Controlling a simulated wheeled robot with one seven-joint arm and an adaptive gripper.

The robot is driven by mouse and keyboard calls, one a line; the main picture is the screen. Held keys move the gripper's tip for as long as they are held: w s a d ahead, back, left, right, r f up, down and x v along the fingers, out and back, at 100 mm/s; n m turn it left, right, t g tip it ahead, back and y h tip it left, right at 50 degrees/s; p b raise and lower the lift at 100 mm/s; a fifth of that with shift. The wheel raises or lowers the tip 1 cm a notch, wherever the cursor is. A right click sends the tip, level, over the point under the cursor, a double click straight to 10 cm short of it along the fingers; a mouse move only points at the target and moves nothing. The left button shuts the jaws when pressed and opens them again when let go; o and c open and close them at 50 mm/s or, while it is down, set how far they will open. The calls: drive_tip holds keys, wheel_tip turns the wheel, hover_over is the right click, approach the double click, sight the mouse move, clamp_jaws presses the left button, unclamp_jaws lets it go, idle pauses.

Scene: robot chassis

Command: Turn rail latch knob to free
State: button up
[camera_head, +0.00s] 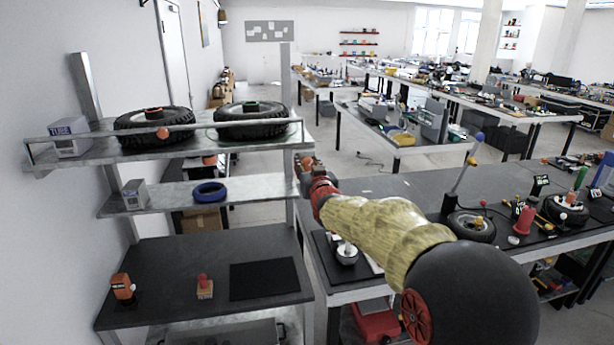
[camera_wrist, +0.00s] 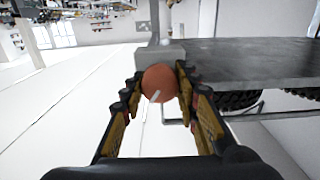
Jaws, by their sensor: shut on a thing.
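The rail latch knob (camera_wrist: 160,84) is an orange-red ball with a short white mark, in the middle of the wrist view. My gripper (camera_wrist: 159,77) has one finger on each side of it and is shut on it. In the head view my gripper (camera_head: 307,165) is at the right end of the upper shelf, by the post, and mostly hides the knob there. Which way the latch is turned cannot be told. The thin metal rail (camera_head: 235,124) runs along the upper shelf's front, with another orange ball (camera_head: 163,132) at its middle.
Two tyres (camera_head: 250,120) lie on the upper shelf (camera_head: 90,152), beside a labelled box (camera_head: 70,137). A blue ring (camera_head: 209,191) lies on the shelf below. A workbench (camera_head: 420,187) with wheels and tools stands to the right. My arm crosses in front of it.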

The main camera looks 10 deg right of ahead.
drive_tip(key=m+b, duration=0.3)
drive_tip(key=m, duration=0.1)
drive_tip(key=m+b, duration=0.2)
drive_tip(key=shift+d+f+m+b, duration=0.1)
drive_tip(key=shift+f+m+b, duration=0.15)
drive_tip(key=shift+m+b, duration=1.4)
drive_tip(key=shift+m, duration=0.95)
drive_tip(key=shift+r, duration=0.15)
drive_tip(key=o, duration=1.2)
drive_tip(key=shift+d, duration=0.1)
drive_tip(key=shift+c, duration=0.2)
drive_tip(key=s, duration=1.2)
